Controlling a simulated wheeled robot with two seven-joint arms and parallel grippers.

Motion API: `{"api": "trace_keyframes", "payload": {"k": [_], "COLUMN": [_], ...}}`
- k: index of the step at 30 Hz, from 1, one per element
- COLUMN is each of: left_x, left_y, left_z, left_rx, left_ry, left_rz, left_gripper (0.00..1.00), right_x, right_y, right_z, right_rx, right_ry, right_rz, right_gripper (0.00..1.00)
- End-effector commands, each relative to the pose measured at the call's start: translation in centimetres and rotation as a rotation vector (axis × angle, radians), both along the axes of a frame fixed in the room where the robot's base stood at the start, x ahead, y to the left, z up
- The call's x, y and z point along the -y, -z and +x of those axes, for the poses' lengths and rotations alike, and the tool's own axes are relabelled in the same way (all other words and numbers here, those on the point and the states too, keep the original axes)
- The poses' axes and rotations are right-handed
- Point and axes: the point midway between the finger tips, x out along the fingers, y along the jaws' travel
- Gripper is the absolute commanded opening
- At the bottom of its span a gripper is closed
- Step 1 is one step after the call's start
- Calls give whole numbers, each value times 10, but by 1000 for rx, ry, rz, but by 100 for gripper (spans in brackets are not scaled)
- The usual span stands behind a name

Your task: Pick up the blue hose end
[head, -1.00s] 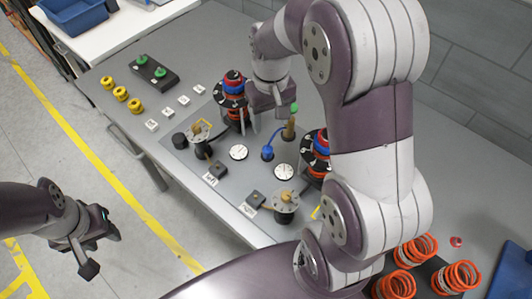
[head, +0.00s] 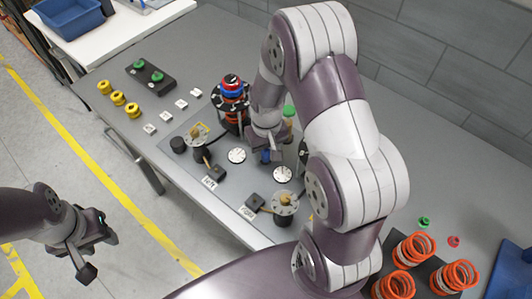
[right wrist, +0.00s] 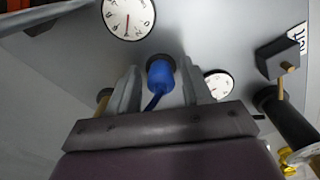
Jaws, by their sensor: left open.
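The blue hose end (head: 265,156) stands on the grey fixture plate between two white dials, mostly hidden by my right arm in the head view. In the right wrist view the blue hose end (right wrist: 160,74) sits between my right gripper's two fingers, with its thin blue hose running toward the palm. My right gripper (right wrist: 162,85) is open around it, with a narrow gap visible on each side. It also shows low over the plate in the head view (head: 266,150). My left gripper (head: 96,258) is open and empty, off the table over the floor at left.
Dials (head: 237,156), brass-topped posts (head: 285,202) and a black-red-blue stack (head: 232,100) crowd around the right gripper. Orange coil springs (head: 415,248) stand at the right. Yellow spools (head: 118,98) and white label tiles (head: 165,115) lie at the table's left.

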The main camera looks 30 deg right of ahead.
Motion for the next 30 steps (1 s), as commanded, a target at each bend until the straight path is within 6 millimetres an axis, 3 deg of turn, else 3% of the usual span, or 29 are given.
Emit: {"api": "trace_keyframes", "payload": {"k": [1,4,14,17,22,30], "left_x": [0,0,0,0,0,0], "left_y": [0,0,0,1,4,8], "left_z": [0,0,0,0,0,0], "left_rx": [0,0,0,0,0,0], "left_ry": [0,0,0,0,0,0], "left_rz": [0,0,0,0,0,0], "left_gripper": [43,43,43,43,43,43], "right_x": [0,0,0,0,0,-9], "right_y": [0,0,-3,-12,-43,-78], "right_z": [0,0,1,1,1,-60], "right_rx": [0,0,2,3,6,4], "right_ry": [0,0,0,0,0,0], "right_rz": [0,0,0,0,-1,0], "right_gripper": [30,0,0,0,0,0]}}
